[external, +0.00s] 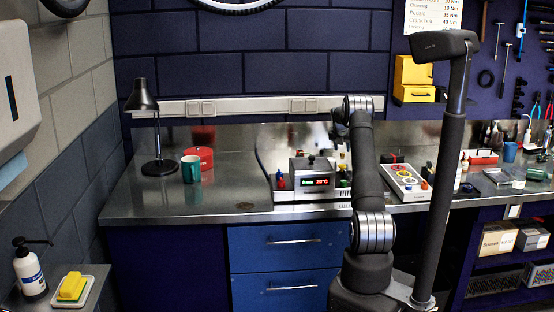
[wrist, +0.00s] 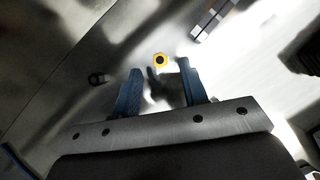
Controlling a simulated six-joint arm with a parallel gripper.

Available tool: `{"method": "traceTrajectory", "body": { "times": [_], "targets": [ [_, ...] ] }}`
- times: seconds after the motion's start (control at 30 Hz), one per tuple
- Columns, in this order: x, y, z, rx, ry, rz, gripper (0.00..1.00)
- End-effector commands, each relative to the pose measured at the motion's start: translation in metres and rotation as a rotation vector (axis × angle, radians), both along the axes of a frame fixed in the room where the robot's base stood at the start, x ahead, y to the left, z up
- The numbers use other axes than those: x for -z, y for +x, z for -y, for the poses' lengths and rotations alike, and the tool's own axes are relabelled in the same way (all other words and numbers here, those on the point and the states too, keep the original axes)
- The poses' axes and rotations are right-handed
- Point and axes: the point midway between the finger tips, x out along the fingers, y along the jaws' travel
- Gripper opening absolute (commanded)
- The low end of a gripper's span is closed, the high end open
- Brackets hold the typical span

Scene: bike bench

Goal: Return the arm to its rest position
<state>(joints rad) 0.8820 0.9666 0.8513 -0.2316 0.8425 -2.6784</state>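My gripper (wrist: 158,82) shows in the wrist view with its two dark blue fingers apart. Nothing is clearly held between the fingers. In the external view my arm rises in front of the bench and bends at the top, near the wall rail. My gripper cannot be made out there, as my arm hides it.
A steel bench (external: 225,205) carries a black lamp (external: 143,100), a green mug (external: 190,169), a red tin (external: 200,158), a device with a red display (external: 314,176) and a white tray (external: 405,182). A dark stand post (external: 450,150) rises right of my arm. The bench's front left is clear.

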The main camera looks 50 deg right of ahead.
Motion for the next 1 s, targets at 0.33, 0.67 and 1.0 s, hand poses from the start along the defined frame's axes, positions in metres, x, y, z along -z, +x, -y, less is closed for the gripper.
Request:
{"method": "traceTrajectory", "body": {
  "times": [0.33,0.67,1.0],
  "targets": [
    [0.001,0.005,0.013,0.001,-0.002,0.001,0.4],
    [-0.012,0.004,0.012,0.0,0.001,0.0,0.4],
    [-0.004,0.004,0.012,0.0,0.001,0.0,0.4]
  ]
}}
